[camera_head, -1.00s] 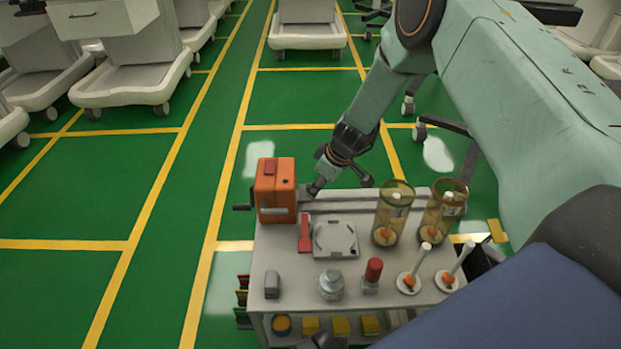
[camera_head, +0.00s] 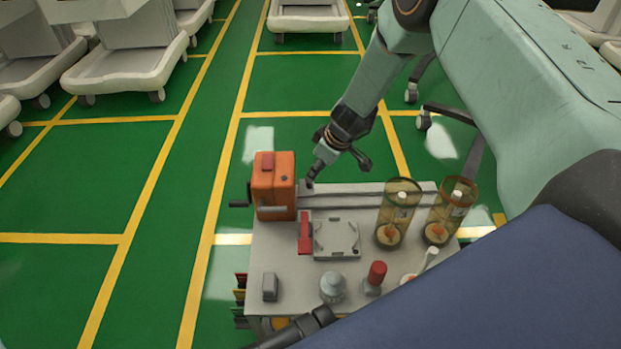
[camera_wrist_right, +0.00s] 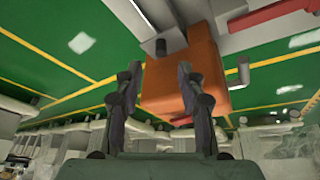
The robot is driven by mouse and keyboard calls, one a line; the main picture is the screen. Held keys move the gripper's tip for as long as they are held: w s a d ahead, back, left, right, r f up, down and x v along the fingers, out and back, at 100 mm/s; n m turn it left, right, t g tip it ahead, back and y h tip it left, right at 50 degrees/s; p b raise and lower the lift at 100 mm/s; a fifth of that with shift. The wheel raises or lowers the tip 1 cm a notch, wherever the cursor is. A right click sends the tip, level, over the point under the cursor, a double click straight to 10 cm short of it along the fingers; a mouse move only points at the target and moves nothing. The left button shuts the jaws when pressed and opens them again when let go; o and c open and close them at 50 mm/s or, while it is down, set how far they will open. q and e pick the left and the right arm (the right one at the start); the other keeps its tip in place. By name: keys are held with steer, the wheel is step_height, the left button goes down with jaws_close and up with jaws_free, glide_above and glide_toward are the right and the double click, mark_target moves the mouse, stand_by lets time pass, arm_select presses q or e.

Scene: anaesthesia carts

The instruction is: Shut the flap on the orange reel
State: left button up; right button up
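The orange reel (camera_head: 285,188) is a boxy unit at the back left corner of the cart top. It has a red piece (camera_head: 267,161) at its top, a dark crank (camera_head: 240,204) on its left and a grey bar low on its front. I cannot make out which part is the flap or how far it stands open. My right gripper (camera_head: 311,181) is just right of the reel, near its back. In the wrist view my right gripper (camera_wrist_right: 160,68) is open, its fingers apart with the reel (camera_wrist_right: 207,65) beyond and between them; contact is unclear. My left gripper is not identifiable.
The cart top (camera_head: 262,250) holds a red lever (camera_head: 304,232), a square plate (camera_head: 323,246), two amber cylinders (camera_head: 396,215), a jar (camera_head: 333,288) and a red-capped item (camera_head: 376,273). My blue part covers its lower right. Green floor left of the cart is clear.

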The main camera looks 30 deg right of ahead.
mark_target(311, 188)
steer(key=b+x, duration=0.1)
steer(key=x, duration=0.4)
steer(key=shift+a+f+b, duration=0.1)
steer(key=shift+f+b, duration=0.15)
steer(key=shift+b, duration=0.1)
steer(key=shift+w+a+f, duration=0.1)
steer(key=shift+f, duration=0.2)
jaws_close()
